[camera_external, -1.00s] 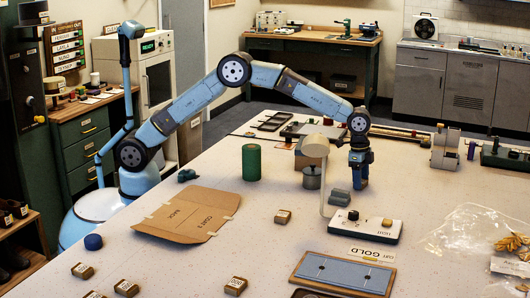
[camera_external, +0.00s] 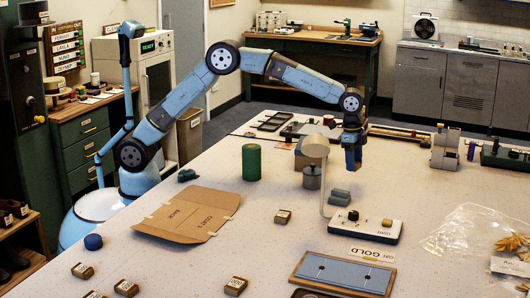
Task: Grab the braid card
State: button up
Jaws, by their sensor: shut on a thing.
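My gripper (camera_external: 353,166) is raised over the right middle of the white table (camera_external: 240,225), pointing down. It is shut on a small dark blue thing, apparently the braid card, which is hard to tell apart from the fingers at this size. The gripper is above and behind the grey stacked blocks (camera_external: 340,197) and apart from the table top.
A lamp on a white base (camera_external: 375,230) stands just in front of the gripper, its round head (camera_external: 315,146) to the left. A blue-topped board (camera_external: 343,272) and plastic bag (camera_external: 465,235) are in front.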

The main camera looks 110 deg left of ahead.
jog(key=s+d+r, duration=0.2)
jog(key=s+r, duration=0.4)
jog(key=s, duration=0.5)
jog(key=shift+r, duration=0.25)
